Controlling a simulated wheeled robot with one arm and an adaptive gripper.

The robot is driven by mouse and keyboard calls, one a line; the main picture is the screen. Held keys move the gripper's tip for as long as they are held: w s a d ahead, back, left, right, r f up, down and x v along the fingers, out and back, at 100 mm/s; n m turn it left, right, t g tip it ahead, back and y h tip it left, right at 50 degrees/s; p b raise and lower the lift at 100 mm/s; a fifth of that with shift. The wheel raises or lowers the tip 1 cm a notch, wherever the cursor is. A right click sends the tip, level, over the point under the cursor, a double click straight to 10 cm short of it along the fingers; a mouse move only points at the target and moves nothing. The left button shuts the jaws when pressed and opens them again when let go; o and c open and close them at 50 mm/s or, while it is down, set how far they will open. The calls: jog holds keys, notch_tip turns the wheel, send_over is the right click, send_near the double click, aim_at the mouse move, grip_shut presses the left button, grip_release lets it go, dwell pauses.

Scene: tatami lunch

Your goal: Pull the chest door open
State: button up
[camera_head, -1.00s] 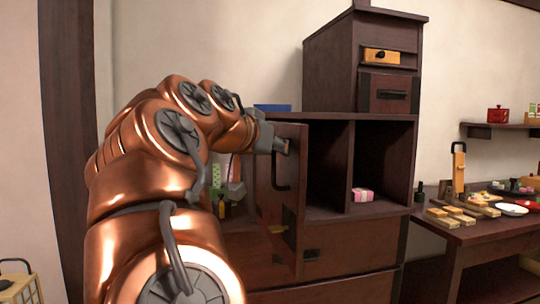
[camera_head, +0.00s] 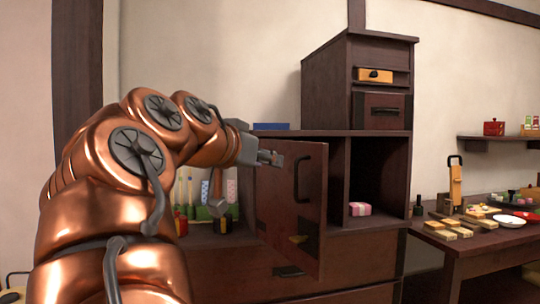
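The chest (camera_head: 370,145) is dark brown wood. Its door (camera_head: 282,205) stands swung out on its left side, with the right edge nearer to me. The door's face carries a dark curved handle (camera_head: 297,178) near the free edge. My gripper (camera_head: 245,182) is at the door's upper left, its grey fingers spread apart. One finger reaches right across the door's upper left face, left of the handle. The other hangs lower, in front of the left compartment. Nothing is seen held. Whether the upper finger touches the door cannot be told.
Bottles and cups (camera_head: 190,215) stand in the left one, partly behind my arm. A smaller cabinet (camera_head: 325,75) and a blue box (camera_head: 271,126) are on top. A low table (camera_head: 480,240) with food stands at right.

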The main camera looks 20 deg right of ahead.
jog(key=shift+s+a+p, duration=0.2)
jog(key=shift+a+p, duration=0.05)
jog(key=shift+a, duration=0.6)
jog(key=shift+s+a+p, duration=0.2)
jog(key=shift+a+p, duration=0.05)
jog(key=shift+a, duration=0.55)
jog(key=shift+s+a+p, duration=0.2)
jog(key=shift+a+p, duration=0.05)
jog(key=shift+a, duration=0.6)
